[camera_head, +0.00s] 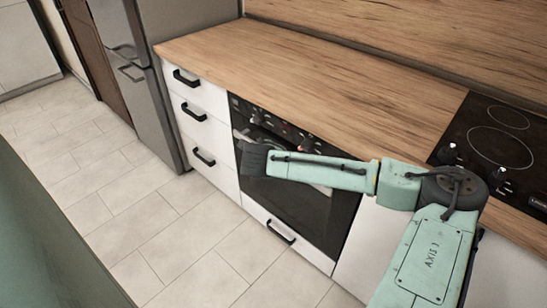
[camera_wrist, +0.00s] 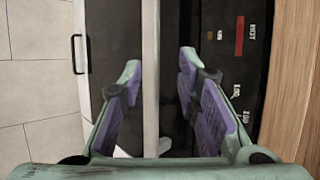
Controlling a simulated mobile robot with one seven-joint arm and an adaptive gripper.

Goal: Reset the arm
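My arm (camera_head: 325,172) reaches from the lower right across the front of the oven (camera_head: 300,215). The end of the arm is in front of the oven, near its upper left; the fingertips are hard to make out in the head view. In the wrist view my gripper (camera_wrist: 159,68) is open, with its two purple-padded fingers apart. The pale oven handle bar (camera_wrist: 150,60) runs through the space between the fingers in that view. I cannot tell whether the bar lies between the fingertips or beyond them. Nothing is gripped. The oven door looks closed.
The wooden worktop (camera_head: 300,75) and black hob (camera_head: 495,140) lie above and right of the oven. White drawers (camera_head: 198,115) with black handles and a steel fridge (camera_head: 160,75) stand left. A drawer (camera_head: 285,240) is below the oven. Tiled floor (camera_head: 150,225) is clear.

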